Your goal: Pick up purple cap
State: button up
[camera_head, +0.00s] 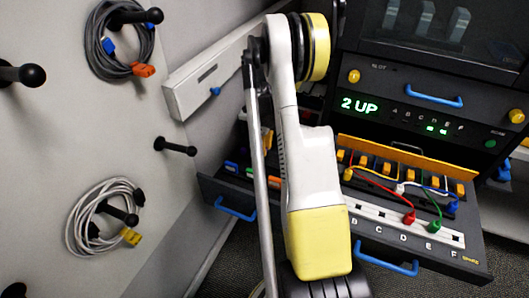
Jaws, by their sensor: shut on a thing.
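My gripper (318,288) shows only as its dark body at the bottom edge, below the pale yellow end of my arm. Its fingertips are cut off by the frame. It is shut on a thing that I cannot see. I make out no purple cap anywhere in this view; my arm hides part of the middle.
An open drawer (386,241) at right holds several coloured plugs and cables above lettered slots. A second drawer (229,192) stands open left of my arm. A dark machine (388,97) reads "2 UP". Coiled cables (95,215) hang on pegs at left.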

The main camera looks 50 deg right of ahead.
jog(key=s+d+r+p, duration=0.4)
jog(key=s+r+p, duration=0.1)
jog(key=s+r, duration=0.5)
jog(key=shift+s+d+r+p, duration=0.25)
jog(key=shift+s+r+p, duration=0.05)
jog(key=shift+s, duration=0.05)
jog(key=shift+a, duration=0.1)
dwell(0.4)
